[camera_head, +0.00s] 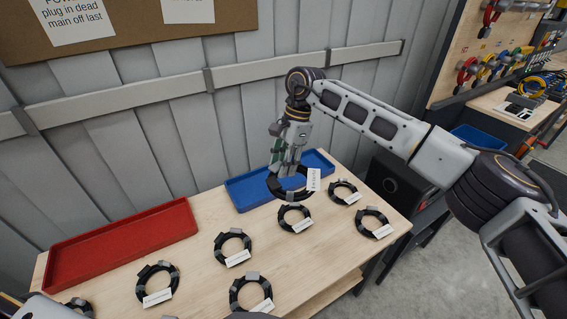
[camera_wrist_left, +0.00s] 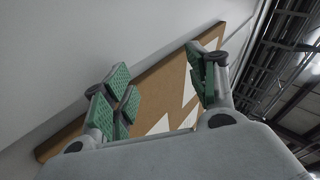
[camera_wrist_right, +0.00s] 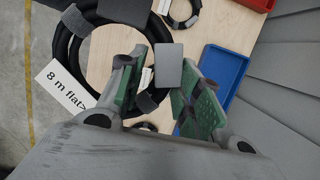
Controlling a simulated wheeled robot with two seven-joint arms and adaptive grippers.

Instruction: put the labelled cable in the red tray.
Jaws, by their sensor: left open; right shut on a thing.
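The red tray (camera_head: 120,243) lies empty at the table's left back. My right gripper (camera_head: 283,165) is shut on a black coiled cable (camera_head: 274,187) and holds it in front of the blue tray, apparently above the table. A white tag (camera_head: 313,180) hangs from this coil. In the right wrist view the coil (camera_wrist_right: 66,42) shows with its tag (camera_wrist_right: 62,90) reading "8 m flat" and a grey strap piece at the fingers (camera_wrist_right: 160,90). My left gripper (camera_wrist_left: 163,85) is open and empty in the left wrist view, with the wall and noticeboard behind it.
A blue tray (camera_head: 245,192) stands at the table's right back. Several other tagged black coils, such as one (camera_head: 232,243) in the middle, lie on the wooden table (camera_head: 200,275). A slatted wall (camera_head: 170,120) rises behind. Clear wood lies between the trays.

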